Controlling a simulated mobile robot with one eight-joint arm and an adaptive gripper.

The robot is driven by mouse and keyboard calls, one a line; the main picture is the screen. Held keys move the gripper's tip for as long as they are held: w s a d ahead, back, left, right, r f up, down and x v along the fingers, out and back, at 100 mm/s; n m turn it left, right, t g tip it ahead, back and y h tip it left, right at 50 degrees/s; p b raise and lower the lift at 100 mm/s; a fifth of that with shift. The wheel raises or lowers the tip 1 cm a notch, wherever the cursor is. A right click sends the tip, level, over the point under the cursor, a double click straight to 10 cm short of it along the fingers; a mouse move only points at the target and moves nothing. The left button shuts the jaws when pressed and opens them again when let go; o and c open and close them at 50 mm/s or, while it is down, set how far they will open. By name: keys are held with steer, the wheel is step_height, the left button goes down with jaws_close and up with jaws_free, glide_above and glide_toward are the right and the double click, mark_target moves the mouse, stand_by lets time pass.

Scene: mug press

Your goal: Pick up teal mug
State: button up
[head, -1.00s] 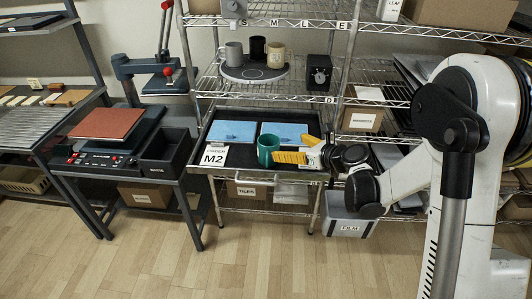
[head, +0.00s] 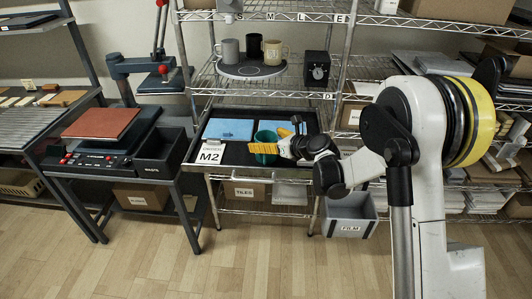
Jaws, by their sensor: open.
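The teal mug (head: 266,135) stands on the dark tray (head: 196,158) of the shelf rack, in front of the blue sheets. My gripper (head: 258,147) is at the mug, reaching in from the right. One yellow finger lies across the near side of the mug and hides its middle. The other finger is hard to make out. The jaws are open. Whether a finger touches the mug cannot be told.
Blue sheets (head: 228,130) and a card marked M2 (head: 210,152) share the tray. Above stand a grey mug (head: 229,49), a black mug (head: 254,45) and a cream mug (head: 273,51) on a round plate. A press (head: 105,140) stands left.

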steer(key=c, duration=1.5)
steer(key=shift+r, duration=0.1)
